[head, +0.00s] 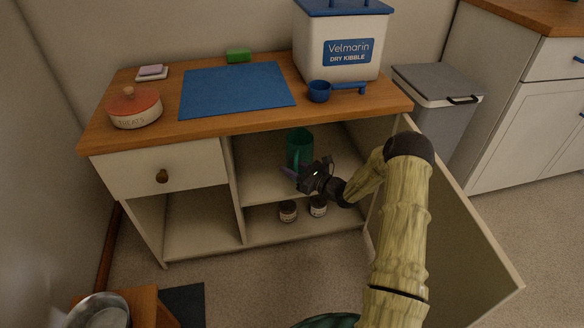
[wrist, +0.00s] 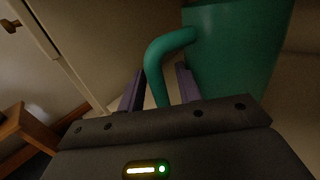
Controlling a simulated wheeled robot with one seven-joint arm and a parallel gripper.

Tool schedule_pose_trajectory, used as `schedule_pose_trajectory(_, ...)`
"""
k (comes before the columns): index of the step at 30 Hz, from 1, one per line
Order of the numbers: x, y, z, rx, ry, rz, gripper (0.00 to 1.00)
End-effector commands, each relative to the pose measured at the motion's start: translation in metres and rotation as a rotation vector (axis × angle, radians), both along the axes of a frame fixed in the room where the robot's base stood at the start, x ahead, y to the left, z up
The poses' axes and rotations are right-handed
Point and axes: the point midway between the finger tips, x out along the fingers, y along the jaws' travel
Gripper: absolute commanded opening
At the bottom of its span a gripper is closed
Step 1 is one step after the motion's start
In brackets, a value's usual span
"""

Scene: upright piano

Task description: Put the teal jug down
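The teal jug (head: 300,143) stands upright on the upper shelf inside the open cabinet, behind my gripper (head: 291,172). In the wrist view the jug's body (wrist: 236,45) fills the upper right, and its curved handle (wrist: 155,72) comes down between the two purple fingers of my gripper (wrist: 160,88). The fingers are apart on either side of the handle, with a visible gap at least on the right side. The jug's base is hidden in the wrist view and partly hidden by my gripper in the head view.
Two small jars (head: 288,211) stand on the lower shelf. The open cabinet door (head: 450,215) is to the right of my arm. The wooden top holds a blue mat (head: 236,89), a kibble bin (head: 340,50), a blue scoop (head: 320,91) and a treats pot (head: 135,110).

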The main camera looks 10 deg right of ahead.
Motion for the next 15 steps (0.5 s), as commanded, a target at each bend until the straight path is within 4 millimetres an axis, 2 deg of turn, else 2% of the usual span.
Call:
schedule_pose_trajectory(7,-0.004,-0.005,0.004,0.000,0.001,-0.002,0.35)
schedule_pose_trajectory(15,-0.036,-0.033,0.006,0.002,0.003,-0.005,0.35)
